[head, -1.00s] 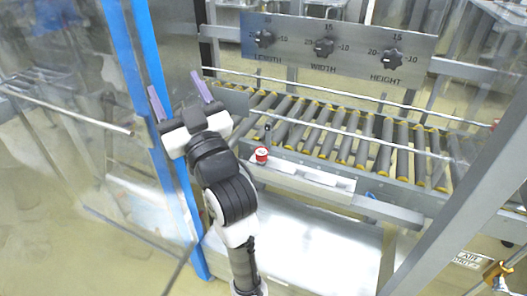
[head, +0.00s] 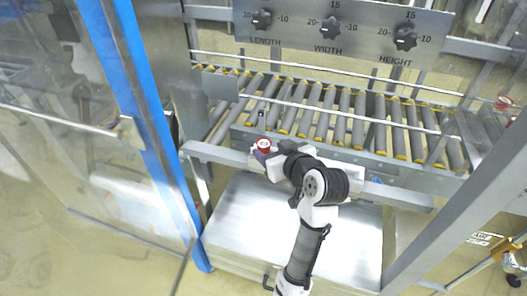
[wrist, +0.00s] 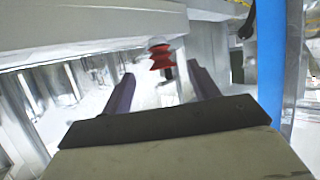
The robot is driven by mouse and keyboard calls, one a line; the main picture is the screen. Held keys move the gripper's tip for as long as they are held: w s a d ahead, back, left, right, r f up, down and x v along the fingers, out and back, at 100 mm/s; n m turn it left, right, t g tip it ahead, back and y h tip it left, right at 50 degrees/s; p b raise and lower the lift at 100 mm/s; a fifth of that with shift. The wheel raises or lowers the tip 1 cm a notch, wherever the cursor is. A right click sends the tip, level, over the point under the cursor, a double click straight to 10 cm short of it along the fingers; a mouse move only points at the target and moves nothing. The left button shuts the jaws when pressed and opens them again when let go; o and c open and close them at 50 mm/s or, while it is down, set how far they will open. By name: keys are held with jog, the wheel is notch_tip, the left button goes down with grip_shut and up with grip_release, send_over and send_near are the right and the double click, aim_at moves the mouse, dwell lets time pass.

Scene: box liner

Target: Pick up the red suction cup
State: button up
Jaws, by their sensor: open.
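The red suction cup (head: 264,144) has a white top and stands on the pale ledge in front of the roller conveyor. I cannot tell whether a finger touches the cup.
The roller conveyor (head: 340,115) runs behind the ledge, with a metal rail (head: 330,103) across it. A panel with several black knobs (head: 330,30) is above. A blue post (head: 130,110) and clear door stand at left. A flat metal surface (head: 240,215) lies below.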

aim_at(261, 142)
jog(key=shift+p+x, duration=0.75)
jog(key=shift+x, duration=2.75)
jog(key=shift+s+a, duration=0.1)
jog(key=c, duration=1.1)
jog(key=shift+o, duration=0.2)
notch_tip(261, 142, up, 20)
jog(key=s+a+r+b, duration=0.1)
jog(key=s+a+b, duration=0.2)
jog(key=s+b, duration=0.4)
jog(key=s+a+r+b, duration=0.1)
jog(key=s+a+b, duration=0.2)
jog(key=s, duration=1.9)
jog(key=b, duration=0.5)
jog(key=shift+s+a, duration=0.2)
jog(key=shift+s, duration=0.05)
